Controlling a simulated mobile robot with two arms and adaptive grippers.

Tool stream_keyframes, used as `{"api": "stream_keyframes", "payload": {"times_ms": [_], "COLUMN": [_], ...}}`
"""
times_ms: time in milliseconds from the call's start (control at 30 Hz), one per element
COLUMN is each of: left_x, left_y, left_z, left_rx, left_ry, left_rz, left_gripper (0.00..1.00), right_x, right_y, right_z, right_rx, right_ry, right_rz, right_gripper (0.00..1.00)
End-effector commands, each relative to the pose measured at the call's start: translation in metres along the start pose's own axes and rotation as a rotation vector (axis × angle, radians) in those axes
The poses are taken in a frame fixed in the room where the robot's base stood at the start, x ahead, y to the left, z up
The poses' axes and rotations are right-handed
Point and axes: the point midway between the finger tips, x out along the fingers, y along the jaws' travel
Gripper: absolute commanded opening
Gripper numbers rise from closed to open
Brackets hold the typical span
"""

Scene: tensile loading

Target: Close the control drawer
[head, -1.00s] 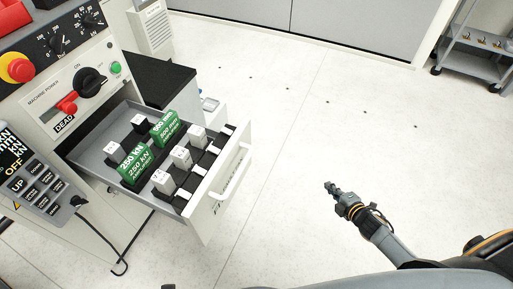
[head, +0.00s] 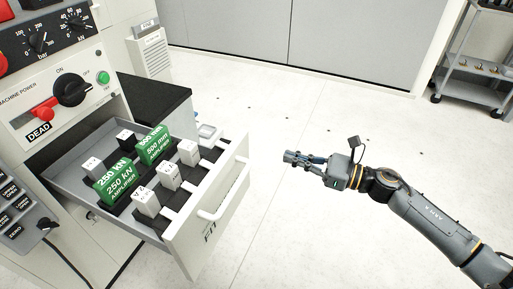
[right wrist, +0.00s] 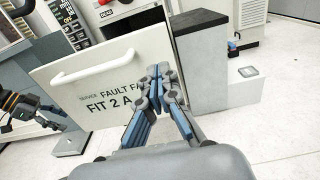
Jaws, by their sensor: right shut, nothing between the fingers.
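The control drawer (head: 178,235) stands pulled out of the machine's cabinet, with a white front and a white bar handle (head: 226,192). It holds green amplifier modules (head: 116,180) and several pale plugs (head: 146,202). My right gripper (head: 288,157) is shut and empty, to the right of the drawer front and apart from it. In the right wrist view the shut fingers (right wrist: 158,72) point toward the drawer front (right wrist: 108,82), with the handle (right wrist: 92,64) to their left.
The control panel (head: 55,75) with knobs and a red switch is above the drawer. A dark-topped cabinet (head: 150,98) stands behind it. A pendant (head: 22,215) hangs at left. A grey cart (head: 475,65) stands far right. The pale floor is clear between.

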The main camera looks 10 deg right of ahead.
Motion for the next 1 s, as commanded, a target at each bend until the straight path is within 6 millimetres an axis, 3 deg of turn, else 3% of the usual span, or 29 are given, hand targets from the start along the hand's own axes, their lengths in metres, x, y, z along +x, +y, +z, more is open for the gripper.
{"api": "stream_keyframes", "payload": {"times_ms": [300,500,1000], "left_x": [-0.003,-0.004,-0.004], "left_y": [-0.001,-0.002,-0.002], "left_z": [0.011,0.016,0.019], "left_rx": [-0.002,-0.003,-0.004], "left_ry": [-0.053,-0.075,-0.088], "left_rz": [-0.002,-0.003,-0.004], "left_gripper": [0.65,0.65,0.65], "right_x": [0.067,0.094,0.103], "right_y": [0.000,-0.001,0.000], "right_z": [0.003,0.001,0.000], "right_rx": [0.001,0.001,0.004], "right_ry": [-0.004,-0.003,-0.001], "right_rz": [0.001,-0.001,-0.002], "right_gripper": [0.00,0.00,0.00]}}
